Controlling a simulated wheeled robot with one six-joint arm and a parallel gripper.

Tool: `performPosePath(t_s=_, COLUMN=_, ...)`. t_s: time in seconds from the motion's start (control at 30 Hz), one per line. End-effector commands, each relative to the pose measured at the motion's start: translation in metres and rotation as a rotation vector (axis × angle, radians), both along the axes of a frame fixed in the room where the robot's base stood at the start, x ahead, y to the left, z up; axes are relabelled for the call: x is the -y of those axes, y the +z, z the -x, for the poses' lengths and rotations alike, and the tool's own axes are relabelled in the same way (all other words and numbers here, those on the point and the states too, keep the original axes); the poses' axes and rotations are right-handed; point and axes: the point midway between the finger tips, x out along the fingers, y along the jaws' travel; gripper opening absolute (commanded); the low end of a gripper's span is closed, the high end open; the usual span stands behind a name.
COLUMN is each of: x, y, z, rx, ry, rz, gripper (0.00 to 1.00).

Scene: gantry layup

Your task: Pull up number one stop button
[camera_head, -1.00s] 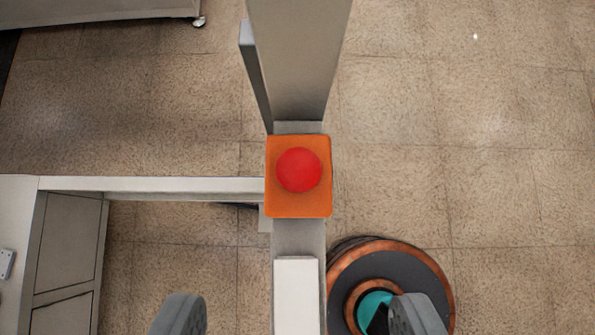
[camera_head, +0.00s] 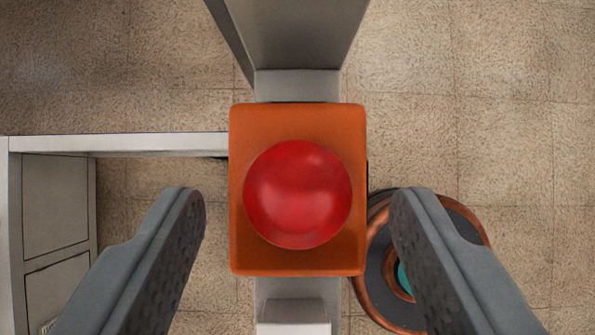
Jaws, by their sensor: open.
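A round red stop button (camera_head: 297,194) sits on an orange box (camera_head: 297,262) in the middle of the view. The box is on a grey post. My gripper (camera_head: 297,200) is open and points down at the box. One finger is to the left of the box and one to the right, with gaps on both sides. The fingers are not touching the button or the box. No number is visible on the box. How far the fingertips are above the button I cannot tell.
A grey upright (camera_head: 298,35) rises just beyond the box. A pale rail (camera_head: 120,145) runs left from it to a cabinet (camera_head: 55,205). A round copper-and-dark base (camera_head: 375,285) stands on the floor at lower right. The floor on the upper right is clear.

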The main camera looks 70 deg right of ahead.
Motion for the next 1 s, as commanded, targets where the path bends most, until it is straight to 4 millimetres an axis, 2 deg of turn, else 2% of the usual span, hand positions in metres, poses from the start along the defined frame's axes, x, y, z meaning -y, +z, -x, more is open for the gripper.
performPosePath(t_s=0.4, x=-0.0007, y=-0.0061, z=-0.0068, rx=0.001, ry=-0.001, rz=0.000, gripper=0.58)
performPosePath(t_s=0.43, x=-0.0008, y=-0.0060, z=-0.0067, rx=0.001, ry=-0.001, rz=0.000, gripper=0.56)
performPosePath(t_s=0.6, x=-0.0007, y=-0.0059, z=-0.0067, rx=0.001, ry=-0.001, rz=0.000, gripper=0.22)
performPosePath(t_s=0.67, x=-0.0007, y=-0.0059, z=-0.0067, rx=0.001, ry=-0.001, rz=0.000, gripper=0.12)
performPosePath(t_s=1.0, x=-0.0007, y=-0.0048, z=-0.0067, rx=0.001, ry=-0.001, rz=0.000, gripper=0.11)
